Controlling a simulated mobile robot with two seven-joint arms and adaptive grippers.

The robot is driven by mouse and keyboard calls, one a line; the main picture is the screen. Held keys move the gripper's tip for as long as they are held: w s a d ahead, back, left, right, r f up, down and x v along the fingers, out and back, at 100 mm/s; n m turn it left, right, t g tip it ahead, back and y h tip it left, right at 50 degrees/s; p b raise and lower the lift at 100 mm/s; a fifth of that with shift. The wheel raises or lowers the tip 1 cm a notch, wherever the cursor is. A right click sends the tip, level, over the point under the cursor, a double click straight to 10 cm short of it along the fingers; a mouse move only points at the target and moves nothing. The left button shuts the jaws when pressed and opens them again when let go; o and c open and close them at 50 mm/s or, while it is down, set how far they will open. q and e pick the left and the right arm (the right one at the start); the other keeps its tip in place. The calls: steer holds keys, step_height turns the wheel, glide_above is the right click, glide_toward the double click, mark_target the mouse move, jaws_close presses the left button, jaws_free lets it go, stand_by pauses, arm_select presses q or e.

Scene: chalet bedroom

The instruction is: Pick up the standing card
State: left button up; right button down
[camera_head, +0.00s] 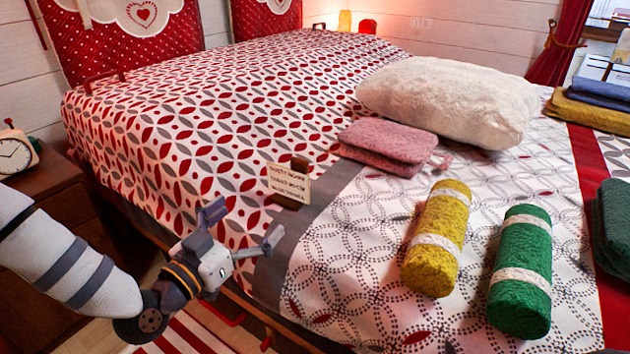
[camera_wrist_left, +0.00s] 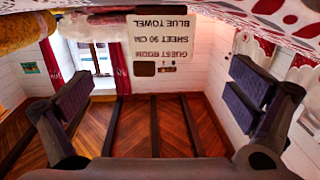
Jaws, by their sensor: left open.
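The standing card (camera_head: 288,184) is a small cream card with dark printed lines, upright in a brown wooden holder (camera_head: 299,166) on the bed near the grey band. My left gripper (camera_head: 243,224) is open and empty, its two fingers spread, in front of the card and to its lower left, apart from it. In the left wrist view, which is upside down, the card (camera_wrist_left: 161,45) shows beyond and between the open fingers (camera_wrist_left: 160,98), reading "GUEST ROOM, SHEET 90 CM, BLUE TOWEL". My right gripper is not in view.
A yellow rolled towel (camera_head: 437,237) and a green one (camera_head: 521,272) lie right of the card. A folded pink towel (camera_head: 388,145) and a white pillow (camera_head: 449,98) lie behind. The patterned bedspread (camera_head: 200,150) left of the card is clear. A nightstand (camera_head: 45,185) stands at left.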

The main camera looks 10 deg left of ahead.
mark_target(287, 182)
arm_select(q)
steer(key=b+x, duration=0.1)
steer(key=x, duration=0.2)
steer(key=b+x, duration=0.1)
steer(key=x, duration=0.7)
steer(key=shift+w+f+b, duration=0.15)
steer(key=shift+f+b, duration=0.1)
steer(key=shift+b, duration=0.15)
steer(key=shift+w+r, duration=0.1)
steer(key=shift+w, duration=0.1)
steer(key=shift+r, duration=0.1)
steer(key=c, duration=1)
